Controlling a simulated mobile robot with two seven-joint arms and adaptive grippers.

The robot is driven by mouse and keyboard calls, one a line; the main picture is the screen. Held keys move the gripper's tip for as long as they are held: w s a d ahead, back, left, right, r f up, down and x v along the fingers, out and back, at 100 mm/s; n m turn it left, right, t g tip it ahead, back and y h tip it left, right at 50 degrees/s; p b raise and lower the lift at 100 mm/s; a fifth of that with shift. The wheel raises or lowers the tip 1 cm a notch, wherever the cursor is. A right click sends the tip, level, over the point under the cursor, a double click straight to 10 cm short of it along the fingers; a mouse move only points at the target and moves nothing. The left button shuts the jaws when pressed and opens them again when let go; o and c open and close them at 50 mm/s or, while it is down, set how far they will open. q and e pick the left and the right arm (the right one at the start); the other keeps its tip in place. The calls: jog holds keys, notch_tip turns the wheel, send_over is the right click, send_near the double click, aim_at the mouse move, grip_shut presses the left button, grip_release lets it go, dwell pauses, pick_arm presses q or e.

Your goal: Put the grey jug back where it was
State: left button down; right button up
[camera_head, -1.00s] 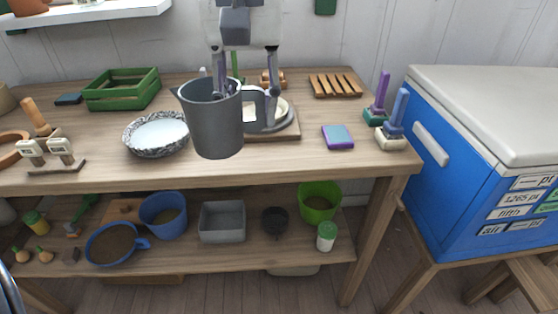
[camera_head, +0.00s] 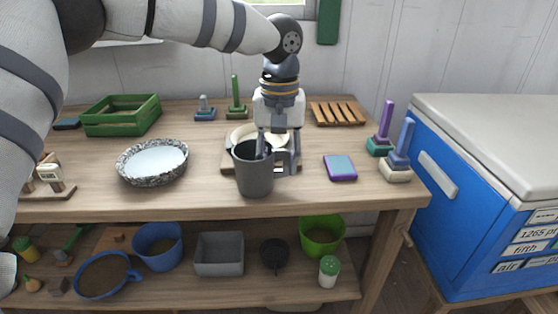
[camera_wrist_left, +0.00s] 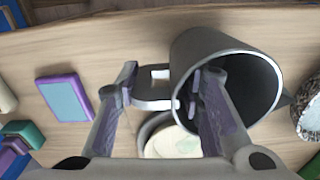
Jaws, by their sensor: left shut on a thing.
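The grey jug (camera_head: 255,176) is upright near the front edge of the wooden table's top, in front of a board with a pale round thing. I cannot tell whether its base touches the wood. My left gripper (camera_head: 269,150) comes down from above and is shut on the jug. In the left wrist view, the jug (camera_wrist_left: 189,48) shows its open mouth, and the gripper (camera_wrist_left: 166,82) has one finger inside the rim and the other by the handle. My right gripper is in neither view.
A speckled bowl (camera_head: 153,162) stands left of the jug, and a purple-edged block (camera_head: 340,168) lies to its right. The pale round thing (camera_head: 240,135) sits close behind. Pegged stands (camera_head: 396,165) are farther right. The table's front edge (camera_head: 300,203) is close.

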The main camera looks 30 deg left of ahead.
pick_arm(q)
jog(key=c, duration=1.1)
grip_release()
jog(key=shift+f, duration=0.15)
notch_tip(320, 180, up, 12)
jog(key=shift+d+r, duration=0.1)
jog(key=shift+r, duration=0.1)
jog(key=shift+f, duration=0.1)
